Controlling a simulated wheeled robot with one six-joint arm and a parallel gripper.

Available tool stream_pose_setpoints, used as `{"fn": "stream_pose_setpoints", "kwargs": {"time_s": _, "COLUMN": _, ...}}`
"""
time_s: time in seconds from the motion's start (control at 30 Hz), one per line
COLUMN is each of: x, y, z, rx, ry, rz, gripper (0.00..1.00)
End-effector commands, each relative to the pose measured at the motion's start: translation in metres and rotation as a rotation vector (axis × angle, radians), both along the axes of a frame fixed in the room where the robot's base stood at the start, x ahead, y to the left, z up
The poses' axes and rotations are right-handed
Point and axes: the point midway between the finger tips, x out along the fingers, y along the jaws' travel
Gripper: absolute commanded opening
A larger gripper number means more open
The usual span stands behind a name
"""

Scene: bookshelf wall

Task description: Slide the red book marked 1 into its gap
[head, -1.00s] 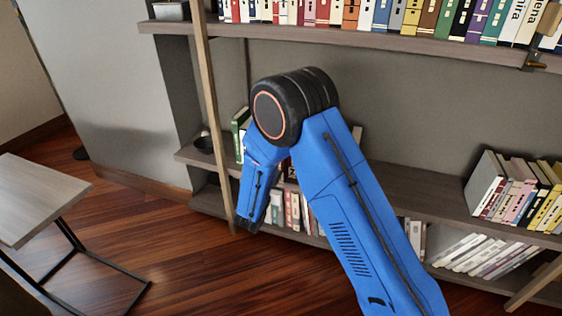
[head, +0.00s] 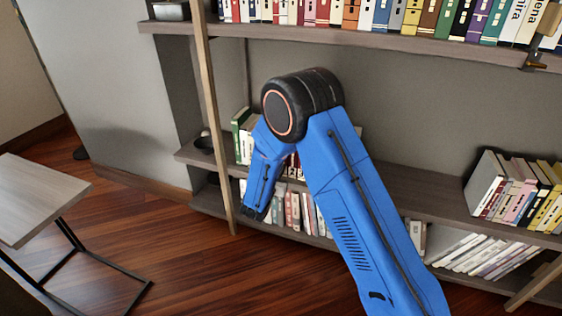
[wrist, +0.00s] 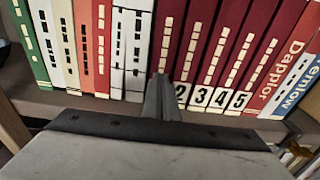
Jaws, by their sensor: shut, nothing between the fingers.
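In the wrist view, my gripper (wrist: 160,84) is shut and empty, its fingertips against or just in front of a row of book spines. Right behind the fingertips stands a red book (wrist: 168,40) with a pale patterned spine; the foot of its spine is hidden by the fingers, so its number cannot be read. To its right are similar red books marked 2 (wrist: 190,70), 3 (wrist: 208,70), 4 and 5. The red book looks roughly in line with them; I cannot tell whether it sticks out. In the head view the fingers are hidden.
White books (wrist: 132,50) stand close on the left, with orange, cream and green ones beyond. The shelf edge (wrist: 60,103) runs under the row. In the head view, an upper shelf (head: 330,37) overhangs, a wooden post (head: 211,120) stands left, and a side table (head: 40,195) is far left.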

Motion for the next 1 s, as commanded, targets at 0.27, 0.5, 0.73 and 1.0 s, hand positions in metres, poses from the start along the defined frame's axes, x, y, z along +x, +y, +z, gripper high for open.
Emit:
{"fn": "stream_pose_setpoints", "kwargs": {"time_s": 0.27, "x": -0.011, "y": 0.004, "z": 0.000, "rx": 0.000, "ry": 0.000, "rz": 0.001, "gripper": 0.00}}
{"fn": "stream_pose_setpoints", "kwargs": {"time_s": 0.5, "x": -0.025, "y": 0.010, "z": 0.000, "rx": 0.001, "ry": 0.001, "rz": 0.002, "gripper": 0.00}}
{"fn": "stream_pose_setpoints", "kwargs": {"time_s": 0.73, "x": -0.037, "y": 0.014, "z": 0.000, "rx": 0.000, "ry": 0.000, "rz": 0.001, "gripper": 0.00}}
{"fn": "stream_pose_setpoints", "kwargs": {"time_s": 1.0, "x": -0.038, "y": 0.014, "z": 0.000, "rx": 0.000, "ry": 0.000, "rz": 0.000, "gripper": 0.00}}
